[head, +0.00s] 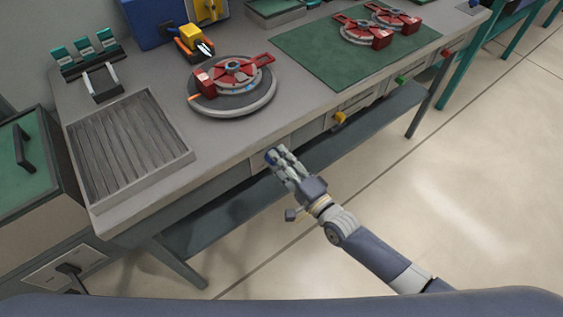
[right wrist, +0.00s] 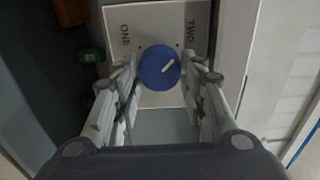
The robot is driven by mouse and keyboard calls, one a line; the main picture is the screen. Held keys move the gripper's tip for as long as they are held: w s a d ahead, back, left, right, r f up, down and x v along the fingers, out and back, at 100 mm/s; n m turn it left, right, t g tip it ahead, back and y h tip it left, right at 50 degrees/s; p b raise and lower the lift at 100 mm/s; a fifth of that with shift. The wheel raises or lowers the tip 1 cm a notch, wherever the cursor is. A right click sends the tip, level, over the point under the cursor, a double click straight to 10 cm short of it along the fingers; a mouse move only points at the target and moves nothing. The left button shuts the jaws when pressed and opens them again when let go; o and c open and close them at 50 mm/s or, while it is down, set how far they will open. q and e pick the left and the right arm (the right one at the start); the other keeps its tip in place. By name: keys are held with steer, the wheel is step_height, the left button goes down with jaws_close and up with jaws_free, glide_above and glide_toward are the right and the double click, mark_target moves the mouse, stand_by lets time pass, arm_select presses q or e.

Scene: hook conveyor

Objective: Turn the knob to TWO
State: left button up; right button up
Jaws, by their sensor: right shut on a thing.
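The blue knob (right wrist: 158,68) sits on a pale panel (right wrist: 150,22) in the right wrist view. The panel carries the words ONE, on the left, and TWO, on the right. The knob's white mark slants to the upper right, on the side of TWO. My right gripper (right wrist: 160,75) is shut on the knob, one finger on each side. In the head view my right gripper (head: 278,157) is at the bench's front face, and a bit of the blue knob (head: 270,157) shows there. My left gripper is not in view.
Yellow (head: 340,118), green (head: 402,79) and red (head: 446,53) knobs stick out of the bench front farther right. A round turntable (head: 235,108) with a red fixture and a grey ribbed tray (head: 190,154) are on top. A shelf (head: 225,225) runs below. The floor in front is clear.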

stand_by(0.4)
steer(key=o, duration=1.1)
steer(key=v, duration=1.2)
